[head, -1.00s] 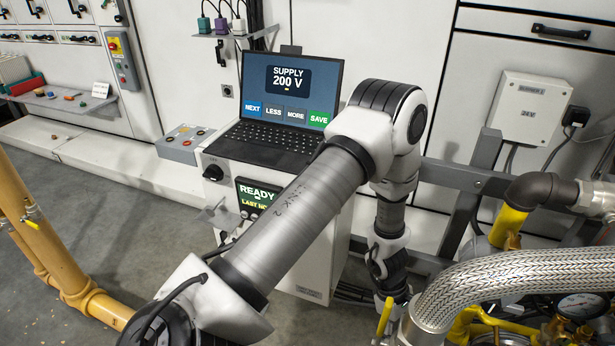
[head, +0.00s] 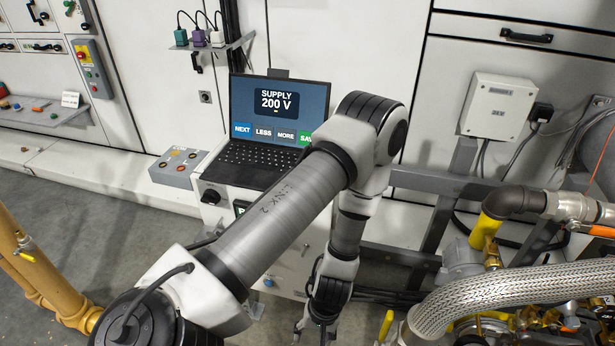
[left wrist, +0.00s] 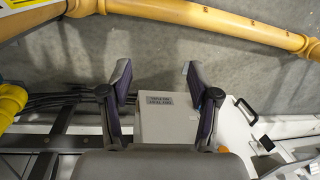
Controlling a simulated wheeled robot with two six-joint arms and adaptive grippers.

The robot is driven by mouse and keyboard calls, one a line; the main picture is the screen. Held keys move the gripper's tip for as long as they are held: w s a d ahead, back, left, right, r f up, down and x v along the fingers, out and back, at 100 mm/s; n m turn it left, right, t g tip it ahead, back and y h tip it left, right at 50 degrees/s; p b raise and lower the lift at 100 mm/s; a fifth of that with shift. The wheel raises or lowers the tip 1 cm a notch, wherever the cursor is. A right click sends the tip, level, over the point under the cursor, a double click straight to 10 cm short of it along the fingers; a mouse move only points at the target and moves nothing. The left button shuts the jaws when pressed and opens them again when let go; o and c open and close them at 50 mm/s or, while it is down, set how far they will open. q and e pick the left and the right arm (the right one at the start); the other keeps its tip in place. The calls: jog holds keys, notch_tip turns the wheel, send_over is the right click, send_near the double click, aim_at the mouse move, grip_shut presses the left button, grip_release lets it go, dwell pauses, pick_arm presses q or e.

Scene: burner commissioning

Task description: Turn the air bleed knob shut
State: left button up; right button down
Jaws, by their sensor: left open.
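I cannot make out the air bleed knob for certain in either view. My left gripper (head: 312,332) hangs pointing down at the bottom of the head view, partly cut off by the picture edge. In the left wrist view its two fingers (left wrist: 156,74) are spread wide and nothing is held between them. Beyond them is a pale box with a label (left wrist: 165,120), with grey floor past it. Burner pipework with brass fittings (head: 548,318) is at the lower right of the head view, partly hidden behind a braided hose (head: 510,292). My right gripper is not in view.
A laptop (head: 262,150) showing "SUPPLY 200 V" stands on a white trolley (head: 285,245) behind my left arm. A yellow lever (head: 386,325) is right of the gripper. Grey rails (head: 400,177) run behind. Yellow pipe (head: 40,285) stands left, with open floor beside it.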

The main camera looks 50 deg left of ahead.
pick_arm(q)
jog(key=r+m, duration=0.1)
jog(key=s+m+p, duration=0.1)
jog(key=shift+s+d+r+m, duration=0.1)
jog(key=shift+s+r+m, duration=0.2)
jog(key=shift+r, duration=0.1)
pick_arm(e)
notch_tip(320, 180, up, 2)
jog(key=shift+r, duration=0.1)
